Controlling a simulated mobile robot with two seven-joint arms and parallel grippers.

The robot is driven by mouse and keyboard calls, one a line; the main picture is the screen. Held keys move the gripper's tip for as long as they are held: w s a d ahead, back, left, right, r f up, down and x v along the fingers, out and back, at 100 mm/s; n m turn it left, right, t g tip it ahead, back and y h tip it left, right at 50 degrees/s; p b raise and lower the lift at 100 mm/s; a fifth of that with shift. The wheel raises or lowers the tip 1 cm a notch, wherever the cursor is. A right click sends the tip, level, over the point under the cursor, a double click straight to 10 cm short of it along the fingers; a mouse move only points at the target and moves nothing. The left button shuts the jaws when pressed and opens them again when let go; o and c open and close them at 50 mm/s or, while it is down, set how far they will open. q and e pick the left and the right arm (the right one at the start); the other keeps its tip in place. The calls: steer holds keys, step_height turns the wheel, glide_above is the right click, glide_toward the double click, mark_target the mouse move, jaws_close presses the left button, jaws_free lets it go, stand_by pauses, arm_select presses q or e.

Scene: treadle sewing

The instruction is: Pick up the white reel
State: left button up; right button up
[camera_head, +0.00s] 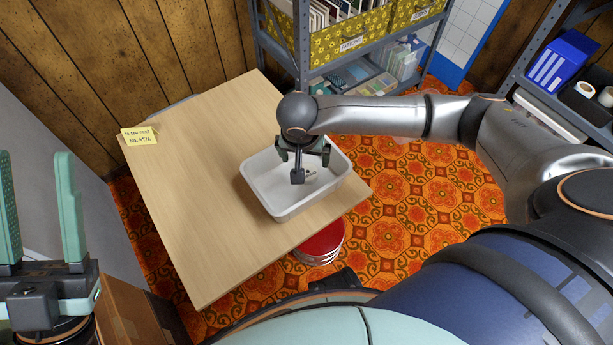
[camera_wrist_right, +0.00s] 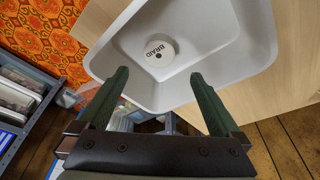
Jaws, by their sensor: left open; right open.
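The white reel (camera_wrist_right: 160,53), marked "BRAID", lies inside the white tray (camera_wrist_right: 245,55) in the right wrist view. In the head view the reel (camera_head: 311,175) is partly hidden behind my right gripper (camera_head: 303,165). The tray (camera_head: 280,208) sits on the wooden table. My right gripper is open above the tray, its fingers apart with nothing between them; in its wrist view (camera_wrist_right: 157,82) the reel shows beyond the fingertips. My left gripper (camera_head: 40,205) is open and empty at the far left, away from the tray.
The table (camera_head: 195,205) is bare on its left, with a yellow note (camera_head: 139,136) at its back corner. A red-topped stool (camera_head: 322,243) stands beneath the front edge. A shelf (camera_head: 340,60) with yellow boxes stands behind. The tray walls surround the reel.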

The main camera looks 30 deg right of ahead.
mark_target(308, 171)
steer(key=x, duration=0.3)
steer(key=shift+f+b, duration=0.1)
steer(key=shift+b, duration=0.3)
steer(key=b+x, duration=0.2)
steer(key=x, duration=0.3)
steer(key=shift+s+f+b, duration=0.15)
steer(key=shift+f+b, duration=0.05)
steer(key=shift+b, duration=0.15)
steer(key=shift+r, duration=0.1)
steer(key=c, duration=1.3)
